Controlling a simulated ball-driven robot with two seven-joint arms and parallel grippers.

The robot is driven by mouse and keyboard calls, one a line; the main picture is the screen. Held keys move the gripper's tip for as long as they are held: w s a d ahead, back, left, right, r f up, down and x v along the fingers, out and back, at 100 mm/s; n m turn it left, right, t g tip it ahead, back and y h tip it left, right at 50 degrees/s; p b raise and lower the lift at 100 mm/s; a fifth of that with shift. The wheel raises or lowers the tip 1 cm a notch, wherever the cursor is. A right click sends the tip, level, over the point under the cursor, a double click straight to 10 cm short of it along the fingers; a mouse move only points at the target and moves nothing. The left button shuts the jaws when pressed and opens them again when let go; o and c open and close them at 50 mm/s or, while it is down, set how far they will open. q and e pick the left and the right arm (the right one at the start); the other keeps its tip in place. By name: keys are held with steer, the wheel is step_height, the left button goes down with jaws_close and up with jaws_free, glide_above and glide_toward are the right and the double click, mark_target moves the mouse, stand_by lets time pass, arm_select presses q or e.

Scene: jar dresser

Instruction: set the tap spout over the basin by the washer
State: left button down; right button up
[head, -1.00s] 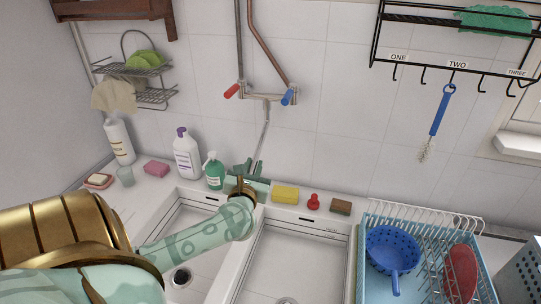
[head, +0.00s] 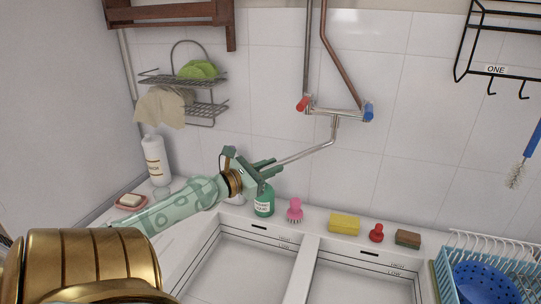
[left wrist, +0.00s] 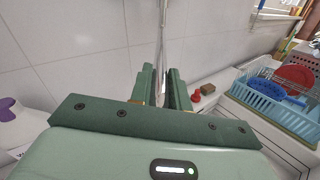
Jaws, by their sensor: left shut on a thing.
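The tap spout (head: 312,151) is a thin metal pipe hanging from the wall mixer (head: 337,111), which has a red and a blue handle. It points left and toward me. My left gripper (head: 268,168) is shut on the spout near its free end, which the jaws hide. In the left wrist view the spout (left wrist: 163,45) runs between the green fingers (left wrist: 162,92). The left basin (head: 240,268) and the right basin (head: 355,285) lie below, with a divider between them. The gripper appears above the back ledge, at the left basin's side. No washer shows. My right gripper is not in view.
On the back ledge stand a green soap bottle (head: 264,201), a pink brush (head: 295,211), a yellow sponge (head: 344,224) and a red stopper (head: 376,233). A blue dish rack (head: 450,272) is at right. A wire shelf (head: 183,80) hangs at left.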

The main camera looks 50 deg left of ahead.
arm_select(q)
steer(key=shift+a+f+h, duration=0.15)
steer(key=shift+a+h, duration=0.15)
steer(key=shift+a, duration=0.05)
steer(key=c, duration=1.4)
jaws_free()
steer(key=shift+c, duration=0.2)
steer(key=shift+o, duration=0.5)
steer(key=shift+w, duration=0.2)
steer(key=s+a, duration=0.1)
steer(key=s, duration=1.5)
steer(key=shift+s+a+b, duration=0.15)
steer(key=shift+b, duration=0.3)
